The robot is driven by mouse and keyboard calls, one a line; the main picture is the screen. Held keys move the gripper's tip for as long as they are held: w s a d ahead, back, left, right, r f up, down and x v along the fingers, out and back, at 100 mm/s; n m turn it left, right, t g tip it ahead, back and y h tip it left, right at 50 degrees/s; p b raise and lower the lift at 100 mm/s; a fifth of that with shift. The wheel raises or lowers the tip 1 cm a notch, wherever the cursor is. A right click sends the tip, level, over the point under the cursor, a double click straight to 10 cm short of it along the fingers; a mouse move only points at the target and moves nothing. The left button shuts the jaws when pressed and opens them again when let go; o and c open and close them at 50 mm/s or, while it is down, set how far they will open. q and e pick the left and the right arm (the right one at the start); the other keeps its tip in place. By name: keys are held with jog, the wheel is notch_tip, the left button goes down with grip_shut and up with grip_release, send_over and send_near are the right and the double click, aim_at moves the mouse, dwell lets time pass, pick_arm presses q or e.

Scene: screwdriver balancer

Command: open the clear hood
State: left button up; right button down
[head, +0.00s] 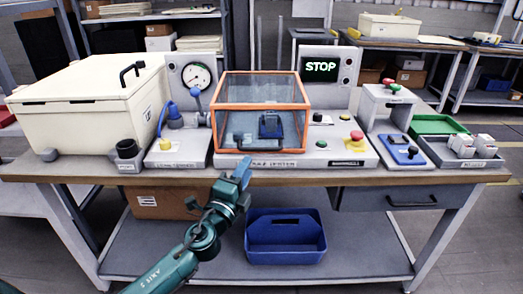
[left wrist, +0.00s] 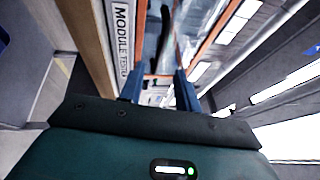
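The clear hood (head: 262,90) has an orange frame and sits down over the middle station of the bench. A dark blue module (head: 270,125) shows through its front panel. My left gripper (head: 242,172) is at the bench's front edge, just below the lower left front of the hood. In the left wrist view, its two blue fingers (left wrist: 158,82) stand apart with nothing clearly held between them. A black curved handle (left wrist: 164,35) shows beyond the fingers, beside the orange frame; I cannot tell if they touch. My right gripper is not in view.
The module tester base (head: 340,160) carries buttons and a STOP screen (head: 321,67). A cream chest (head: 90,95) and a gauge panel (head: 195,77) stand left. A small press (head: 388,100) and trays (head: 437,124) stand right. A blue tote (head: 285,250) is on the lower shelf.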

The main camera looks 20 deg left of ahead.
aim_at(259, 149)
pick_arm(q)
jog(key=x, duration=0.8)
jog(key=shift+w+d, duration=0.15)
jog(key=shift+w, duration=0.25)
jog(key=shift+c, duration=0.5)
grip_shut()
